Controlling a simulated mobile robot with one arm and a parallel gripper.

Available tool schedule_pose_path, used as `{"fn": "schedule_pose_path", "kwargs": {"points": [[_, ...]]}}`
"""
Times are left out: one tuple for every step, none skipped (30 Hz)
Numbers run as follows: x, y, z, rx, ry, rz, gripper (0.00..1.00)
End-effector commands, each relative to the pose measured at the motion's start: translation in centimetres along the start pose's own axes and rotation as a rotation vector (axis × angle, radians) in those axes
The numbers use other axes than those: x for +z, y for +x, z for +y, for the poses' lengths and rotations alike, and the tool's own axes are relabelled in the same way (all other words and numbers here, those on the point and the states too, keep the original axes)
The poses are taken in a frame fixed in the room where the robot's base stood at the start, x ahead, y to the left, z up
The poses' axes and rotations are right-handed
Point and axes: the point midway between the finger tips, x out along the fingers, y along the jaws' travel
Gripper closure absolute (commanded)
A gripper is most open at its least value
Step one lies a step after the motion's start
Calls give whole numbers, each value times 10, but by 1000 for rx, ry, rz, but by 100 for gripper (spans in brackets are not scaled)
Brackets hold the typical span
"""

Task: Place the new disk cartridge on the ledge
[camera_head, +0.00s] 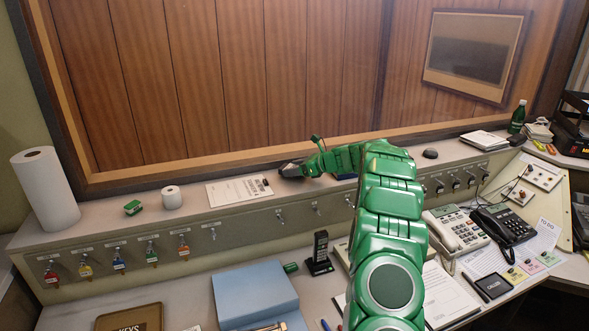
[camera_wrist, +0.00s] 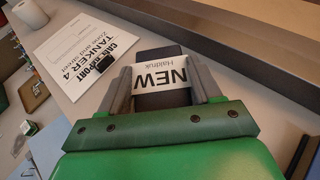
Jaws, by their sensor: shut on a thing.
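My gripper (camera_head: 290,170) is over the long back ledge (camera_head: 100,224), just right of a printed sheet. In the wrist view, my gripper (camera_wrist: 170,92) is shut on the new disk cartridge (camera_wrist: 158,101), a dark flat block with a white label reading "NEW Haldruk". The cartridge lies between the two grey fingers, its far end sticking out past them. The ledge (camera_wrist: 228,72) shows pale beneath and around it. I cannot tell whether the cartridge touches the ledge. In the head view, the cartridge is too small to tell from the fingers.
The car report sheet (camera_head: 234,192) lies left of the gripper. A small roll (camera_head: 171,197), a green box (camera_head: 132,208) and a paper towel roll (camera_head: 45,190) stand further left. A wooden frame borders the ledge behind. Key hooks line its front; telephones (camera_head: 456,230) sit lower right.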

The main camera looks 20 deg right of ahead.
Motion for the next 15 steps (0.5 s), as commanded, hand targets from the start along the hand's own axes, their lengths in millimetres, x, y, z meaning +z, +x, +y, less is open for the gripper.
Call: {"fn": "schedule_pose_path", "kwargs": {"points": [[0,0,0,0,0,0,77],[0,0,0,0,0,0,77],[0,0,0,0,0,0,77],[0,0,0,0,0,0,77],[-1,0,0,0,0,0,77],[-1,1,0,0,0,0,77],[-2,1,0,0,0,0,77],[-2,1,0,0,0,0,77],[-3,1,0,0,0,0,77],[-3,2,0,0,-1,0,77],[-3,2,0,0,-1,0,77],[-4,2,0,0,-1,0,77],[-4,2,0,1,-1,0,77],[-5,2,0,0,-1,0,77],[-5,3,0,1,-1,0,77]]}}
